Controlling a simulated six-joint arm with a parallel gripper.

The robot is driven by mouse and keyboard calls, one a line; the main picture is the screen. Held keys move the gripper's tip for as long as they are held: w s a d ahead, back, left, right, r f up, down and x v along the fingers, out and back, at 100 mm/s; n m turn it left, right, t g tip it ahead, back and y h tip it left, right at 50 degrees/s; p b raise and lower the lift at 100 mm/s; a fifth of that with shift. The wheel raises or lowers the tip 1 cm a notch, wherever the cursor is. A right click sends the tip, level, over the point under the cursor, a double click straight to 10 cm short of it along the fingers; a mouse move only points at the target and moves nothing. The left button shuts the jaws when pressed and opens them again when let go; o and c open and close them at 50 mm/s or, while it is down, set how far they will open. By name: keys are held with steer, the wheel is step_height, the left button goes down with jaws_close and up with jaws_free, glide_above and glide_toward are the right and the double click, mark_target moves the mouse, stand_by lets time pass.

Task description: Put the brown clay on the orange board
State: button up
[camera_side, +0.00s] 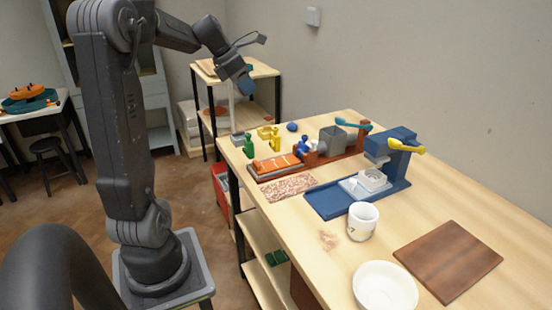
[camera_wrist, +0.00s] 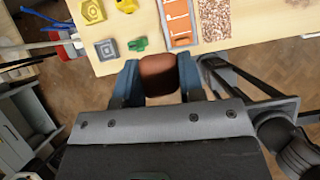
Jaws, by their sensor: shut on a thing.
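My gripper (camera_wrist: 160,72) is shut on the brown clay (camera_wrist: 158,78), a rounded brown block held between the two blue fingers in the wrist view. In the side view my gripper (camera_side: 246,84) is up in the air beyond the table's far left end; the clay cannot be made out there. The orange board (camera_side: 276,165) lies flat near the left edge of the table, with a grey border. It also shows at the top of the wrist view (camera_wrist: 179,20), ahead and a little right of the clay, apart from it.
A speckled slab (camera_side: 288,187) lies beside the board. Green (camera_side: 249,146) and yellow (camera_side: 269,137) pieces stand behind it. A blue press (camera_side: 372,190), white mug (camera_side: 362,221), white bowl (camera_side: 385,288) and brown board (camera_side: 448,260) are farther right. Bare floor lies below the clay.

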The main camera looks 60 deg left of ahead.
steer(key=s+a, duration=0.2)
steer(key=s, duration=0.1)
glide_above(281, 162)
steer(key=s, duration=0.2)
steer(key=shift+n, duration=0.4)
step_height(281, 162, down, 18)
steer(key=shift+f, duration=0.1)
steer(key=shift+w+f, duration=0.15)
steer(key=shift+f, duration=1.95)
steer(key=shift+f, duration=0.1)
steer(key=o, duration=0.9)
steer(key=shift+o, duration=0.2)
